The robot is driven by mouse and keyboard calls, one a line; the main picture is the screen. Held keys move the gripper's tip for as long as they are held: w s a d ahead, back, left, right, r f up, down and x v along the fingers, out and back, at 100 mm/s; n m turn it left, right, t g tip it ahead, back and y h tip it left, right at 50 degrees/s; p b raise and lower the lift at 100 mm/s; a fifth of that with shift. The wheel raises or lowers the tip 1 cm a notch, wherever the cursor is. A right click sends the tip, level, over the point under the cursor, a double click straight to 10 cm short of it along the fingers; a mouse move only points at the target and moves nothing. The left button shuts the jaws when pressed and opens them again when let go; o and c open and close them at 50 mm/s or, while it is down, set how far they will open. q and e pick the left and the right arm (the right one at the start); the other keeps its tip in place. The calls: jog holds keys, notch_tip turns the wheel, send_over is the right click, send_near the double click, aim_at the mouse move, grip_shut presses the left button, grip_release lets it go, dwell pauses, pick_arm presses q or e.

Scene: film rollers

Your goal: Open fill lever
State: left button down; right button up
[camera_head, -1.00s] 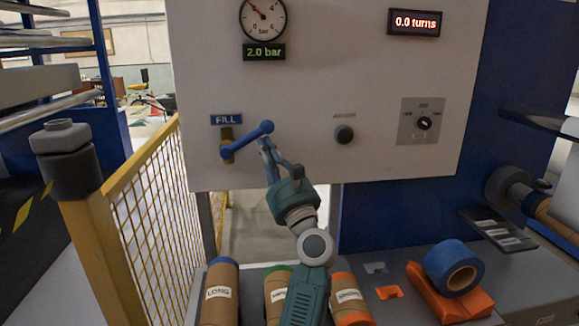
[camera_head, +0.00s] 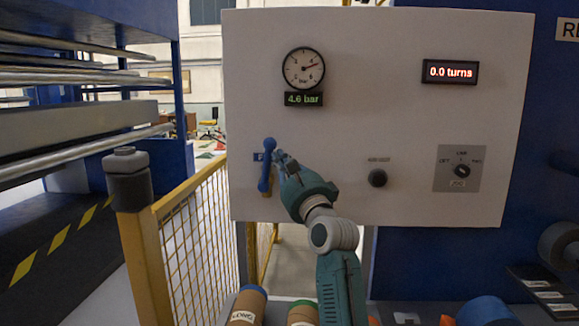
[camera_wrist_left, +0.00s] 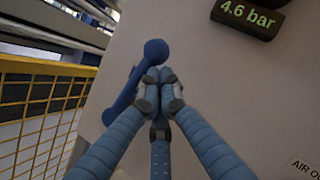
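The blue fill lever (camera_head: 266,170) is on the white panel, at the left under the gauge. Its handle stands nearly upright and covers most of the FILL label. In the left wrist view the lever (camera_wrist_left: 131,88) slants from a round knob at its upper right to its lower left. My right gripper is not in view.
The pressure gauge (camera_head: 304,69) has a display (camera_head: 304,99) reading 4.6 bar. A black knob (camera_head: 377,178) and a selector switch (camera_head: 461,170) sit right of my arm. A yellow mesh fence (camera_head: 200,225) stands below left. Cardboard cores (camera_head: 246,306) stand at the bottom.

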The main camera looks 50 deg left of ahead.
pick_arm(q)
jog(key=shift+s+a+r+n+g+h, duration=0.3)
jog(key=shift+n+g, duration=0.2)
jog(key=shift+n, duration=0.3)
jog(key=shift+a+f, duration=0.1)
jog(key=v, duration=0.7)
jog(key=shift+d, duration=0.3)
